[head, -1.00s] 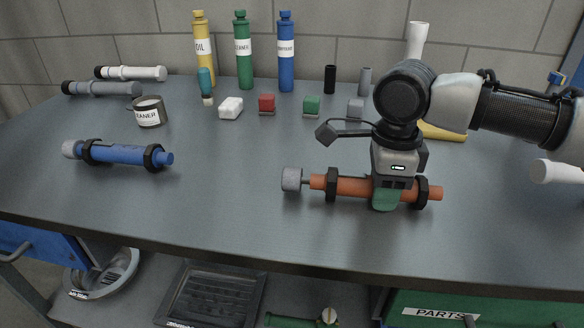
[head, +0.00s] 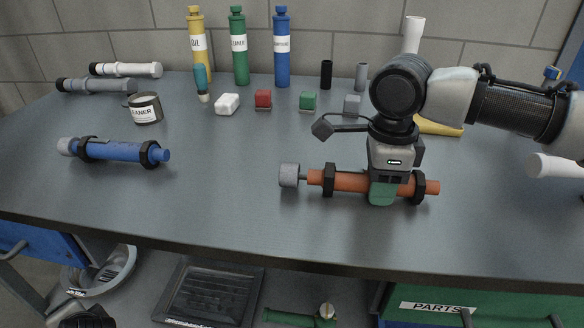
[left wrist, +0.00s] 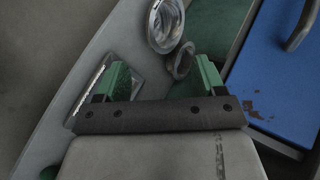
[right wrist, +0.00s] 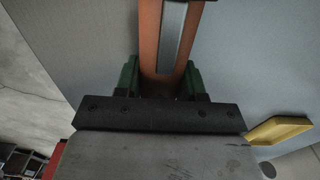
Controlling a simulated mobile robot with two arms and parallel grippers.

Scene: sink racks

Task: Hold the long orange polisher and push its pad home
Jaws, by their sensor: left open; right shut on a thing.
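The long orange polisher (head: 350,181) lies on the bench at the front right, with black collars near both ends. Its grey pad (head: 289,175) is at the left end, on a thin stem with a gap between pad and body. My right gripper (head: 383,190) is shut on the orange body from above, near its right collar. In the right wrist view the orange body (right wrist: 162,45) runs between the green fingers (right wrist: 162,80). My left gripper (left wrist: 160,80) is open and empty in the left wrist view. In the head view, a dark piece of it may show at bottom left.
A blue polisher (head: 115,151) lies at the left. A cleaner tin (head: 145,108), small coloured blocks and several bottles stand behind. A yellow piece (head: 438,127) lies behind my right arm. The bench front edge and middle are clear. A blue drawer (left wrist: 275,75) shows near my left gripper.

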